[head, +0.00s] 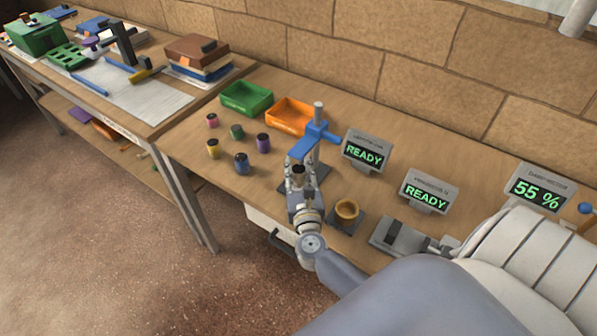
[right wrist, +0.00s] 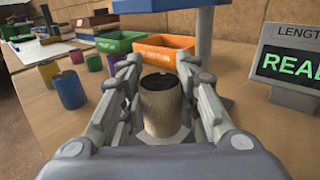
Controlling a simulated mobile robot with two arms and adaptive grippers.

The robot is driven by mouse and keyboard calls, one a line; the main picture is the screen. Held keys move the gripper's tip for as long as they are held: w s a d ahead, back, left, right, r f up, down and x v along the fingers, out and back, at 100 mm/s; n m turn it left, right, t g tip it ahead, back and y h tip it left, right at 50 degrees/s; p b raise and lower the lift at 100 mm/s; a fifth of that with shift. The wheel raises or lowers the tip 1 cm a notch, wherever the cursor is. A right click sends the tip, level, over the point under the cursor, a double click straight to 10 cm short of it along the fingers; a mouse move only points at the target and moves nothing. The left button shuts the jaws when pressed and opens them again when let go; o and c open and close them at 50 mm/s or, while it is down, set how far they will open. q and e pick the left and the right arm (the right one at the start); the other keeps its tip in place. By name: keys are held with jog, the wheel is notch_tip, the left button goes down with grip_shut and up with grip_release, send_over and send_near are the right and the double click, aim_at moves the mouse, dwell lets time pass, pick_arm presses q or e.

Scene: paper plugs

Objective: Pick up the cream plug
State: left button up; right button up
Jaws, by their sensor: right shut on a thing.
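The cream plug (right wrist: 162,108), a short upright cylinder with a dark top, stands between the fingers of my right gripper (right wrist: 163,100) in the right wrist view. The gripper is shut on it. In the head view my right gripper (head: 299,180) is at the stand with the blue arm (head: 312,142), and the plug's dark top (head: 299,169) shows between the fingers. A pale surface shows under the plug in the wrist view; whether the plug touches it I cannot tell. My left gripper is not in view.
Pink (head: 212,121), green (head: 237,132), purple (head: 263,144), yellow (head: 213,150) and blue (head: 241,165) plugs stand left of the gripper. Green (head: 246,98) and orange (head: 289,115) trays lie behind. A round cup (head: 346,211) and READY displays (head: 365,153) are to the right.

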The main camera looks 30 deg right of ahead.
jog(key=shift+s+a+r, duration=0.1)
jog(key=shift+s+r, duration=0.1)
jog(key=shift+r, duration=1.05)
jog(key=d+b+v, duration=0.1)
jog(key=b+v, duration=0.3)
jog(key=v, duration=1)
jog(key=shift+s+a+r+n+t+y, duration=1.15)
jog(key=shift+a+r+n+y, duration=1.65)
jog(key=shift+a+y, duration=1.35)
jog(key=d+f+m+g+h, duration=0.2)
jog(key=d+f+m+h, duration=0.2)
jog(key=d+h, duration=0.3)
jog(key=shift+w+f+m+h, duration=0.15)
jog(key=shift+w+m+h, duration=0.15)
jog(key=shift+m+h, duration=0.45)
jog(key=shift+d, duration=0.15)
